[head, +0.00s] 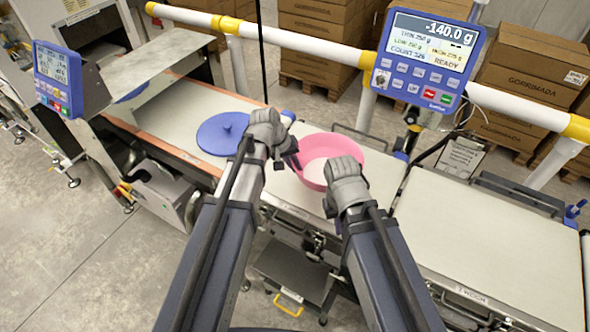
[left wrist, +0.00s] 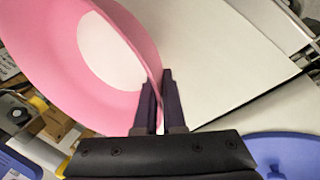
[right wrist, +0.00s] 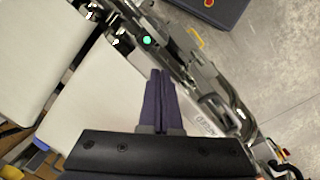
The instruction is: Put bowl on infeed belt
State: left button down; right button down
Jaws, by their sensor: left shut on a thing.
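A pink bowl (head: 352,146) with a white round area inside is at the middle of the line in the head view. It also fills the upper left of the left wrist view (left wrist: 142,32). My left gripper (head: 293,160) is shut on the bowl's rim at its left side, with the wall between the fingers (left wrist: 160,88). I cannot tell whether the bowl touches the surface under it. The pale belt (head: 188,106) with an orange edge runs to the left of the bowl. My right gripper (right wrist: 160,78) is shut and empty over the line's near edge.
A blue round lid-like object (head: 222,134) lies on the belt left of the bowl. A weigh platform (head: 480,245) is to the right. A display (head: 430,58) reads -140.0 g on a white rail behind. A smaller screen (head: 58,78) stands at the left.

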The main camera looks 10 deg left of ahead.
pick_arm(q)
jog(key=shift+r, duration=0.1)
pick_arm(e)
jog(key=shift+r, duration=0.1)
pick_arm(q)
jog(key=c, duration=1.5)
grip_release()
jog(key=shift+f, duration=0.2)
pick_arm(e)
jog(key=shift+f, duration=0.2)
pick_arm(q)
jog(key=o, duration=0.5)
jog(key=shift+r, duration=0.15)
pick_arm(e)
jog(key=shift+r, duration=0.15)
